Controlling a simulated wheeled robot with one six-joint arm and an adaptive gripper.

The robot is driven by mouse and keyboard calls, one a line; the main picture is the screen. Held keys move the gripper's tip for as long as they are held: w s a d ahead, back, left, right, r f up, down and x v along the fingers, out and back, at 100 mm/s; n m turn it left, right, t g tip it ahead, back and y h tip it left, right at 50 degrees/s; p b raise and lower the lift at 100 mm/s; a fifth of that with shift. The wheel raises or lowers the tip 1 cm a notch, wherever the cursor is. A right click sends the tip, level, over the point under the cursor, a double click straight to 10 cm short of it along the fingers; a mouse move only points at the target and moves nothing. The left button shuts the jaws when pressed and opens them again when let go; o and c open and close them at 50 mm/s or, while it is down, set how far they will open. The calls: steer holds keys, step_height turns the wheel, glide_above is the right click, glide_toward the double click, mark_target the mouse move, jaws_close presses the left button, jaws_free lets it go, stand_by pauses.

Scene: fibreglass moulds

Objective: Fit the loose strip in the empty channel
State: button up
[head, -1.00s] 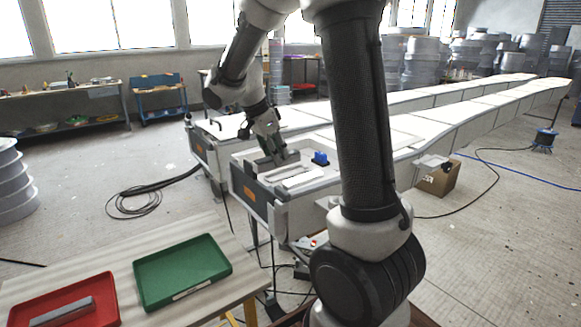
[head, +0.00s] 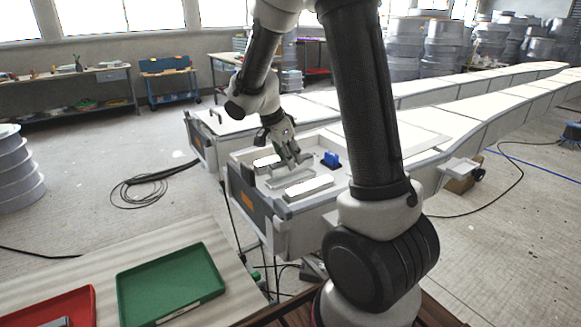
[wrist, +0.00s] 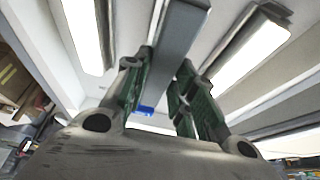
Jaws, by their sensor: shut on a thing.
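My gripper (head: 291,160) is over the near end of the mould, above its recessed top. In the wrist view its green-padded fingers (wrist: 168,95) are shut on a grey strip (wrist: 180,38), which runs away from the palm. Pale raised bars show on both sides, a left bar (wrist: 84,32) and a right bar (wrist: 250,48). In the head view these pale bars (head: 308,187) lie beside a grey channel area (head: 284,180) under the gripper. The fingers partly hide the strip there, and I cannot tell if it is seated in the channel or above it.
A blue block (head: 331,159) stands on the mould right of my gripper. A green tray (head: 170,283) and a red tray (head: 60,302) holding a grey piece sit on the near table. A coiled black cable (head: 150,190) lies on the floor.

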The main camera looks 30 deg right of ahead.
steer(key=shift+f, duration=1.55)
steer(key=shift+f, duration=0.2)
steer(key=o, duration=1.1)
steer(key=shift+f, duration=0.15)
steer(key=shift+c, duration=0.2)
